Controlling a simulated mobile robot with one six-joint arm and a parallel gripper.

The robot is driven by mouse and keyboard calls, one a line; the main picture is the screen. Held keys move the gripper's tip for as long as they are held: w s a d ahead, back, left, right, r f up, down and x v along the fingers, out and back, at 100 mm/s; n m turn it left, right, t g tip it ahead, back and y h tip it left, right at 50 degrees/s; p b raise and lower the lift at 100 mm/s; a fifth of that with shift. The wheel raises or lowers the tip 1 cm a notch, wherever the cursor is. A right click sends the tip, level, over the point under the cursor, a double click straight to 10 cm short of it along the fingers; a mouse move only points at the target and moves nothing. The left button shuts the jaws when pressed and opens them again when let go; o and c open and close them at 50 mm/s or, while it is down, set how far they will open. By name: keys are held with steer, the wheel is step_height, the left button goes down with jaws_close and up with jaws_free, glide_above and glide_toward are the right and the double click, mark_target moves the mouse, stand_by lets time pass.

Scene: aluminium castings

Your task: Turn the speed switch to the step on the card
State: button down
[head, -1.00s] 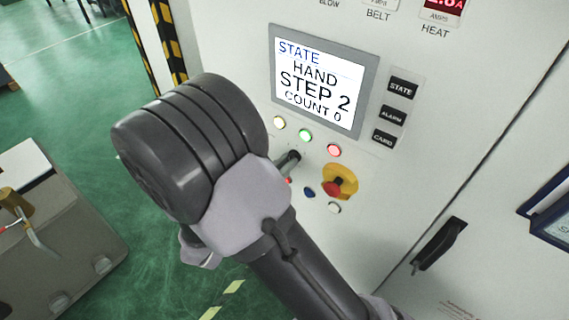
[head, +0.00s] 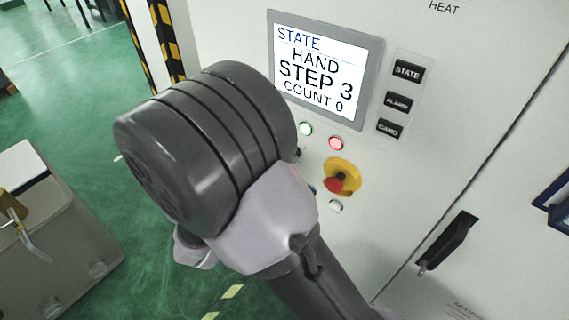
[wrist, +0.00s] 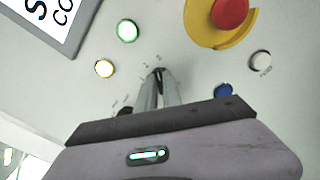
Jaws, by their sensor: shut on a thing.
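The panel display (head: 317,71) in the head view reads STATE, HAND, STEP 3, COUNT 0. In the wrist view my gripper (wrist: 159,76) points at the panel with its fingers close together, shut on the speed switch. The switch is almost wholly hidden by the fingers; only a dark bit (wrist: 158,71) shows at their tips. Small printed marks ring this spot but are too small to read. In the head view my arm covers the switch and gripper. No card with a step on it is readable in these frames.
A red emergency stop on a yellow plate (head: 342,166) sits right of the switch. Green (head: 305,129) and red (head: 336,143) lamps are above. A blue button (wrist: 223,91) and a white button (wrist: 261,60) are close to my fingers. STATE, ALARM and CARD buttons (head: 398,101) flank the display.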

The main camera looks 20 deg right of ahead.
steer(key=shift+m+b, duration=0.35)
steer(key=shift+m, duration=0.35)
steer(key=c, duration=1.5)
jaws_free()
steer(key=shift+a, duration=0.1)
steer(key=p+v, duration=0.2)
steer(key=v, duration=1.5)
steer(key=shift+s, duration=0.15)
